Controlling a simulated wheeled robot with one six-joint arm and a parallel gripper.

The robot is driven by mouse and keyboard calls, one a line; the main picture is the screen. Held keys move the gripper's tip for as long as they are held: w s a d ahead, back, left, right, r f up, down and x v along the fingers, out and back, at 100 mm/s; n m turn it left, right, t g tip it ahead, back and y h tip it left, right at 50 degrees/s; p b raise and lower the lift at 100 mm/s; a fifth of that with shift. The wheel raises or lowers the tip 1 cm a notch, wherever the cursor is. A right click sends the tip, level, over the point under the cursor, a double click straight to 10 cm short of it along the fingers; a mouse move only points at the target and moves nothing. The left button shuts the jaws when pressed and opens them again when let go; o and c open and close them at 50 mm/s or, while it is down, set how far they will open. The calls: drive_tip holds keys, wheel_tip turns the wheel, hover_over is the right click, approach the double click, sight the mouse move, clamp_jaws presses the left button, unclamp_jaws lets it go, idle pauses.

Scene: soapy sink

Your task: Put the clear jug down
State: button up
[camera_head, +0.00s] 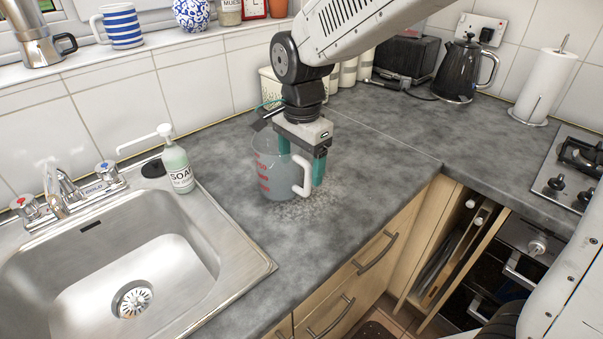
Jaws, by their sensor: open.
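The clear jug (270,178) with red markings and a white handle (303,176) stands upright on the grey worktop, to the right of the sink. The handle faces right and toward the front. My gripper (302,168) points down over the jug with its teal fingers apart. One finger is at the jug's far rim side and the other is just beyond the handle. Part of the jug's rim is hidden behind my gripper. The worktop around the jug's base looks wet or speckled.
The steel sink (62,262) lies to the left, with a soap bottle (177,167) at its back corner. A black kettle (460,70), a paper towel roll (545,85) and a hob (575,170) are at right. The worktop (375,165) right of the jug is clear.

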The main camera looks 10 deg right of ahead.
wheel_tip(320, 180, up, 8)
drive_tip(key=shift+r, duration=0.15)
drive_tip(key=shift+s+d, duration=0.15)
drive_tip(key=shift+d, duration=0.1)
drive_tip(key=s+d+f+n+t, duration=0.1)
drive_tip(key=s+d+n, duration=1)
drive_tip(key=s+d, duration=0.7)
drive_tip(key=shift+s+d+f, duration=0.15)
drive_tip(key=shift+s+f, duration=0.1)
drive_tip(key=shift+s, duration=1.75)
